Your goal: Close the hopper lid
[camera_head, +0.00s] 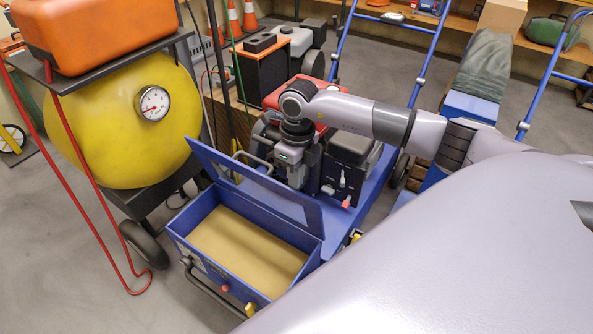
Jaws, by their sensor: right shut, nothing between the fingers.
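The hopper is a blue open-topped box (183,240) in the lower middle of the head view, with a flat tan surface inside. Its blue lid (248,187) is open, standing up and tilted along the box's far side. My right gripper (297,180) is at the far side of the lid, near the right part of its upper edge, pointing down. It is shut and holds nothing. The lower tips are partly hidden, and I cannot tell whether they touch the lid. My left gripper is not in view.
A yellow tank (125,120) with a gauge stands left of the hopper, and a red hose (88,175) hangs in front of it. Blue ladder-like rails (424,70) stand farther back. Grey floor is clear at lower left.

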